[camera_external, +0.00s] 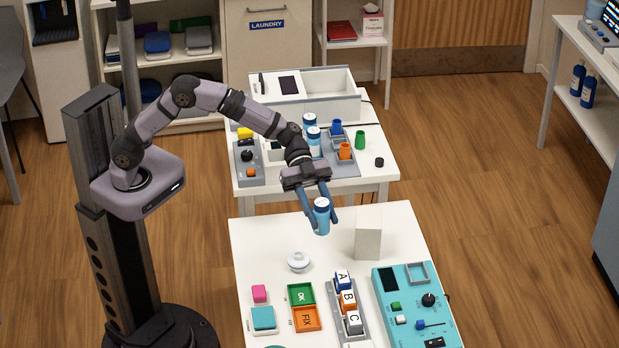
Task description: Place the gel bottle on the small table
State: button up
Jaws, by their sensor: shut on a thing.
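My gripper (321,205) is shut on a blue bottle with a white cap (322,220), which looks like the gel bottle. It holds the bottle nearly upright, over the back part of the near white table (262,232). I cannot tell whether the bottle's base touches the tabletop. A second white table (376,170) stands behind. Two similar blue bottles with white caps, one farther back (309,121) and one nearer (314,140), stand on it. Which table is the small one is not clear from this view.
A pale upright block (368,236) stands just right of the held bottle. A white round object (298,262) is in front, to the left. Green and orange trays (303,306), lettered blocks (347,300) and a teal panel (412,308) fill the front. The back-left tabletop is clear.

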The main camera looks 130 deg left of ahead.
aim_at(328, 229)
jog(key=shift+w+r, duration=0.15)
jog(key=shift+w, duration=0.55)
notch_tip(328, 229, down, 4)
jog(key=shift+a+r, duration=0.1)
jog(key=shift+r, duration=0.1)
jog(key=shift+f, duration=5.55)
jog(key=shift+f, duration=0.15)
jog(key=o, duration=1)
jog(key=shift+o, duration=0.5)
